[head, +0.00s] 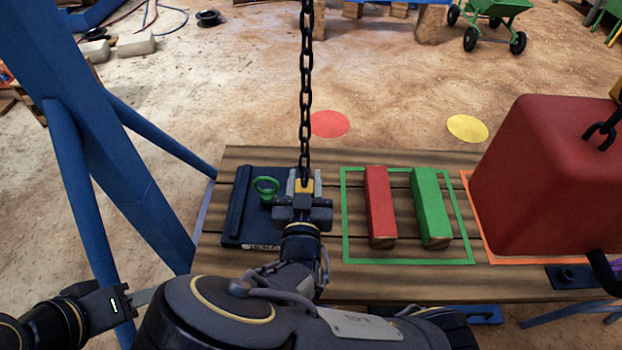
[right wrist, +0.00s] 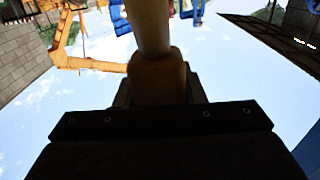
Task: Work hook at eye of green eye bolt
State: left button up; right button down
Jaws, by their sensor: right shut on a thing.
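The green eye bolt (head: 265,187) stands up from a dark jaw plate (head: 240,225) on the left of the wooden bench. A chain (head: 306,90) hangs down to a yellow block (head: 304,186) just right of the eye bolt. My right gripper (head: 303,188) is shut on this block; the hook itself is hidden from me. The eye and my right gripper look apart, with a small gap. In the right wrist view a tan rounded piece (right wrist: 158,80) shows between the fingers. My left gripper (head: 142,298) is at the lower left, away from the bench; its jaw opening is unclear.
A red bar (head: 377,205) and a green bar (head: 430,205) lie inside a green outline. A big red block (head: 545,175) stands at the bench's right. A blue frame leg (head: 100,130) rises at the left.

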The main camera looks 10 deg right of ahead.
jog(key=w+a+p, duration=0.2)
jog(key=a, duration=0.8)
jog(key=shift+w, duration=0.15)
dwell(1.0)
jog(key=shift+a+r, duration=0.1)
jog(key=shift+a, duration=0.05)
jog(key=shift+w, duration=0.15)
jog(key=shift+f+b+x, duration=0.15)
jog(key=shift+b+x, duration=0.15)
jog(key=shift+x, duration=0.75)
jog(key=shift+f+b+x, duration=0.15)
jog(key=shift+b+x, duration=0.1)
jog(key=shift+x, duration=0.8)
jog(key=x, duration=0.3)
jog(key=shift+w, duration=0.15)
jog(key=shift+w+r, duration=0.1)
jog(key=shift+r, duration=0.05)
